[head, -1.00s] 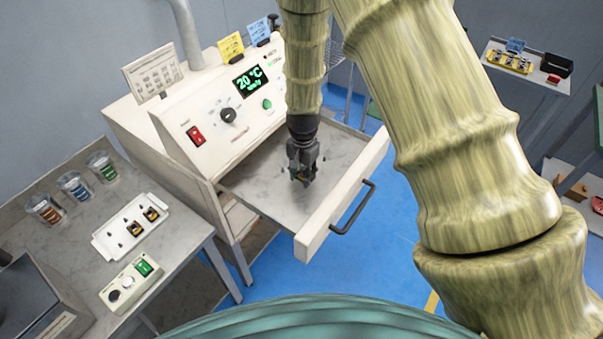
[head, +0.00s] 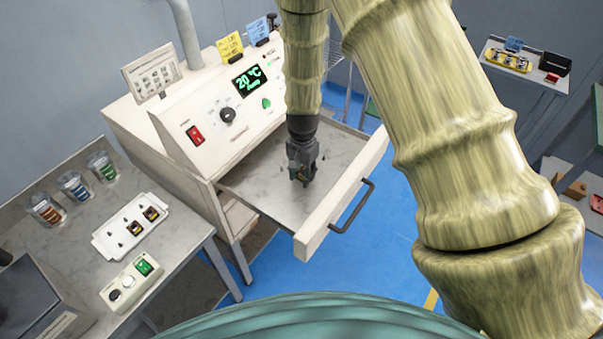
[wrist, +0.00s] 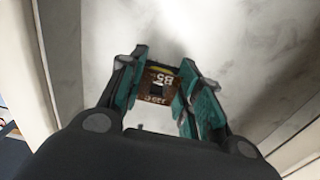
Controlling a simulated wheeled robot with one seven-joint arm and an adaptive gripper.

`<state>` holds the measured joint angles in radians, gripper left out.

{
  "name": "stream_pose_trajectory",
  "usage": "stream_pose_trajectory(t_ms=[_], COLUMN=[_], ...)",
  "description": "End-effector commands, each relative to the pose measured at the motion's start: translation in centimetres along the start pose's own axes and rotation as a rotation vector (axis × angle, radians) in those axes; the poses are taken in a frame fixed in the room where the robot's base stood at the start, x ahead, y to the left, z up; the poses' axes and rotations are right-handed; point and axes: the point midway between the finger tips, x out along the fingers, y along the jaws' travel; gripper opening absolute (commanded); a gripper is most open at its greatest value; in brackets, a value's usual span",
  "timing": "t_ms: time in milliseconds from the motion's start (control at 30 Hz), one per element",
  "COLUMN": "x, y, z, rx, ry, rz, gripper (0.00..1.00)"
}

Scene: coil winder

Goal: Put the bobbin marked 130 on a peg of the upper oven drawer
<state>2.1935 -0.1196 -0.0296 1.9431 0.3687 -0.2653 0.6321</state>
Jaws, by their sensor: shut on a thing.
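My gripper (head: 303,178) points down into the open upper oven drawer (head: 262,183), over its grey floor. In the wrist view the gripper (wrist: 160,95) is shut on a small brown and black bobbin (wrist: 158,84). White characters show on its face, but they are upside down and I cannot read 130 in them. In the head view the fingers mostly hide the bobbin. I cannot tell whether it touches the drawer floor or sits on a peg. Pegs under the gripper are hidden.
The drawer's white front (head: 345,190) and handle (head: 352,206) stand toward me. The oven panel (head: 235,105) rises behind. At left a bench carries a white tray (head: 125,245) with two bobbins and pegs, several cups (head: 75,186) and a button box (head: 131,282).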

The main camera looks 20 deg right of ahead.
Motion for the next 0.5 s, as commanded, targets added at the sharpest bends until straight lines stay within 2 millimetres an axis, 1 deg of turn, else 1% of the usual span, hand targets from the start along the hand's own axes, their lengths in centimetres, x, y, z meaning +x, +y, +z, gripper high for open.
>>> stream_pose_trajectory(t_ms=[233,500], x=[0.11,0.7], y=[0.0,0.0], z=[0.0,0.0], rx=[0.0,0.0], ry=[0.0,0.0], rz=[0.0,0.0], gripper=[0.13,0.13])
